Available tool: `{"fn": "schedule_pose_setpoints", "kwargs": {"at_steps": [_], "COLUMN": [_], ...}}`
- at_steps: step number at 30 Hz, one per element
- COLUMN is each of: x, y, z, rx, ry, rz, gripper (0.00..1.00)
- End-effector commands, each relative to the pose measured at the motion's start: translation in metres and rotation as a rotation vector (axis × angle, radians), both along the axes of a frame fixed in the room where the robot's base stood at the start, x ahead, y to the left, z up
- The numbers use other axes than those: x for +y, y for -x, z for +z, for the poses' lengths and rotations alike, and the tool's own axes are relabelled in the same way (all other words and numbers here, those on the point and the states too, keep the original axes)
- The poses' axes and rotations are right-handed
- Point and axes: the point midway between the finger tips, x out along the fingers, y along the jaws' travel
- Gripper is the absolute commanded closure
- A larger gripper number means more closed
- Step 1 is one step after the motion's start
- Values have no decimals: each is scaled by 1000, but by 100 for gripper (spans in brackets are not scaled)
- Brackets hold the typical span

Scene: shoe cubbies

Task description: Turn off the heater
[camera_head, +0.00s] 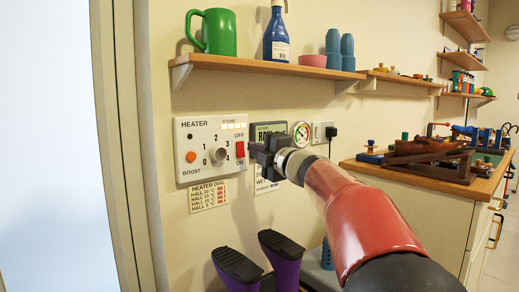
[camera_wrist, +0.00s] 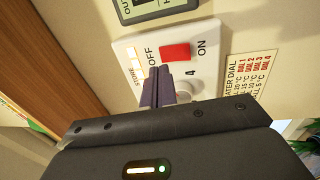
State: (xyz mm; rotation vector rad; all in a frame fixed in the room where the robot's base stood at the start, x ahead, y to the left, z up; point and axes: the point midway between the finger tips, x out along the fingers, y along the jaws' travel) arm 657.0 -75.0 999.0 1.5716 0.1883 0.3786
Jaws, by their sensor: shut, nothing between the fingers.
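The heater panel (camera_head: 211,165) is a white wall plate in the head view, with a dial (camera_head: 217,155) numbered 1 to 4, an orange button and a red OFF/ON rocker switch (camera_head: 240,149). The panel also shows in the wrist view (camera_wrist: 138,48), turned sideways, with the red switch (camera_wrist: 175,52) between the words OFF and ON. My gripper (camera_head: 255,151) is shut and empty, just right of the switch in the head view. In the wrist view its closed fingertips (camera_wrist: 158,78) are in front of the panel beside the switch, partly covering the dial. I cannot tell whether they touch the panel.
A shelf (camera_head: 270,66) above the panel holds a green mug (camera_head: 218,33), a blue bottle (camera_head: 276,35) and cups. A round gauge (camera_head: 301,133) and a grey display panel are behind my gripper. Purple boots (camera_head: 284,262) stand below. A cluttered counter (camera_head: 375,168) is at right.

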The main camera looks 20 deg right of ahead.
Motion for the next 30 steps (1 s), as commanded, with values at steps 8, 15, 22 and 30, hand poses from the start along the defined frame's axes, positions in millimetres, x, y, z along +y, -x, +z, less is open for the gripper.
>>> {"fn": "schedule_pose_setpoints", "kwargs": {"at_steps": [8,15,22,30], "x": [-15,-29,-35,-36], "y": [39,76,92,93], "z": [6,10,12,12], "rx": [-2,-2,0,0], "ry": [1,1,1,1], "rz": [-2,-2,-1,-1], "gripper": [100,100,100,100]}}
